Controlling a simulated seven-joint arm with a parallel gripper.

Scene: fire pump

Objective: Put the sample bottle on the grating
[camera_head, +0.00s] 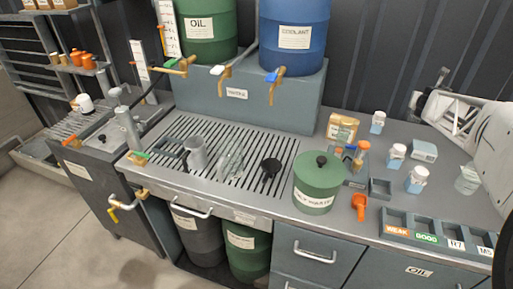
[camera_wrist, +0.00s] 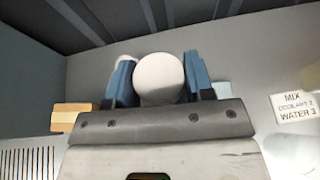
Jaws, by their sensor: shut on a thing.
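My gripper (camera_wrist: 160,85) shows in the wrist view with its two blue-padded fingers closed on a white round-ended thing (camera_wrist: 160,78), which appears to be the sample bottle seen end-on. Its label and the rest of its body are hidden. In the head view my gripper (camera_head: 432,102) is at the upper right, raised above the right back of the bench; the held thing is hard to make out there. The slatted grating (camera_head: 256,150) is set into the bench left of centre, well to the left of my gripper.
Small bottles (camera_head: 396,156), a brown box (camera_head: 342,128) and a labelled tray (camera_head: 425,230) are farther right. Brass taps (camera_head: 275,83) overhang behind.

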